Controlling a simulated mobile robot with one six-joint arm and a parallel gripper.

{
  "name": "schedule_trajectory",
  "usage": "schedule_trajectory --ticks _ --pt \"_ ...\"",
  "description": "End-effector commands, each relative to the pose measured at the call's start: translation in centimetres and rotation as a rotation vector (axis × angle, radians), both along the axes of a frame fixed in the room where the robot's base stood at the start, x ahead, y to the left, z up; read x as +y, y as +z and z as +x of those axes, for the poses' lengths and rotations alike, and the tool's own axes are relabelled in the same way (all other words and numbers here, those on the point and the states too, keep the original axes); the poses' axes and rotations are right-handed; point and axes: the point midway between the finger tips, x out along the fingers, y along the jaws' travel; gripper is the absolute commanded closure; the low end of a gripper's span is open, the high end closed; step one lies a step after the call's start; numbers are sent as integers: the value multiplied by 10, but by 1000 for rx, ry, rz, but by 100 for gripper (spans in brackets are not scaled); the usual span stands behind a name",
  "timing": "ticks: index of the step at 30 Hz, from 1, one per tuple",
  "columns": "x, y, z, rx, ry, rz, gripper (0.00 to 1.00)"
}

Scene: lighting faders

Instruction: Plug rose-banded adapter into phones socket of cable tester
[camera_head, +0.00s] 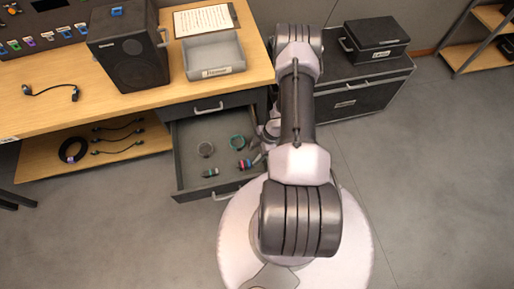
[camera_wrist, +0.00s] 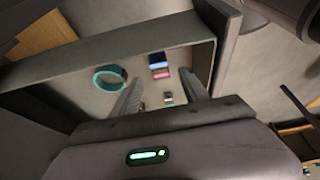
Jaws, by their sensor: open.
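A small block with a rose band (camera_wrist: 160,71) lies on the floor of the open drawer, close beside a blue-banded one (camera_wrist: 157,58). I take the rose one to be the adapter. In the head view the rose and blue pieces (camera_head: 244,164) lie near the drawer's right side, partly hidden by my arm. My gripper (camera_wrist: 161,76) is open above the drawer. The rose piece shows between its fingertips, apparently beyond them and not held. A small silver-ended piece (camera_wrist: 168,96) also shows between the fingers. I cannot make out the cable tester or its phones socket.
A speaker (camera_head: 130,55), a grey tray (camera_head: 214,57) and a fader panel (camera_head: 40,28) stand on the bench above.

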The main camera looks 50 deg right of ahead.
Motion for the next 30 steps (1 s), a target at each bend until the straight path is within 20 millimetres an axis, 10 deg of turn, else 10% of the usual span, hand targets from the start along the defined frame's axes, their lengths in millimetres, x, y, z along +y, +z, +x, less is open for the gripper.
schedule_trajectory --ticks 12,24,30 --pt "23 -71 15 1 -1 -2 47" --pt "27 -77 18 1 -3 -3 47" --pt "27 -77 18 1 -3 -3 83"
